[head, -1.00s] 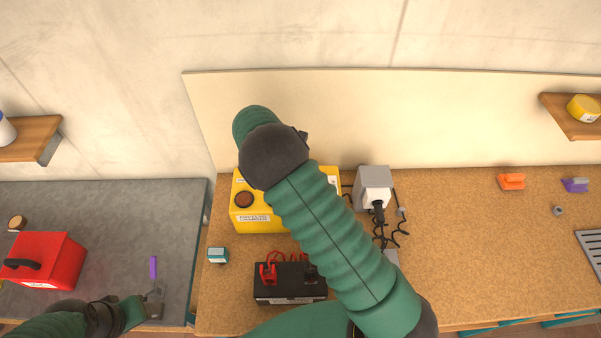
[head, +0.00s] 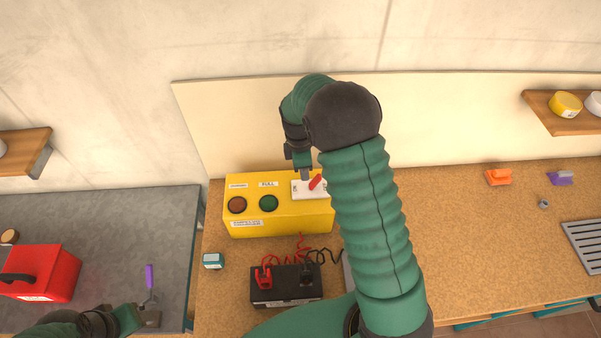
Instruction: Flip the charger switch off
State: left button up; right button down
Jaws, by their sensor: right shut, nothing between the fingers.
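The yellow charger (head: 285,215) stands on the cork-coloured worktop. Its face has a dull red-brown round lamp (head: 237,205) and a green round lamp (head: 268,203). At its upper right is a white plate with a red switch lever (head: 315,182), tilted to the upper right. My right gripper (head: 304,172) points down just left of the lever, at the plate, shut and empty; whether it touches the lever I cannot tell. My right forearm hides the charger's right side. My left gripper (head: 150,310) is at the lower left, low over the grey table; its jaws are unclear.
A black battery (head: 286,285) with red and black clamps sits in front of the charger. A small teal-white box (head: 213,261) lies left of it. A red case (head: 40,272) stands on the grey table.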

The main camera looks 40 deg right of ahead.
jog(key=shift+r, duration=0.4)
pick_arm(q)
jog(key=shift+s+r, duration=0.15)
jog(key=shift+r, duration=0.2)
pick_arm(e)
jog(key=shift+s, duration=0.1)
pick_arm(q)
jog(key=shift+d, duration=0.1)
pick_arm(e)
jog(key=shift+d, duration=0.1)
jog(key=shift+r+p, duration=0.1)
jog(key=shift+p, duration=0.2)
pick_arm(q)
jog(key=shift+w+f+b, duration=0.35)
jog(key=shift+w+b, duration=0.15)
pick_arm(e)
notch_tip(320, 180, up, 11)
jog(key=w+a, duration=0.1)
jog(key=shift+w+a, duration=0.1)
jog(key=shift+a, duration=0.1)
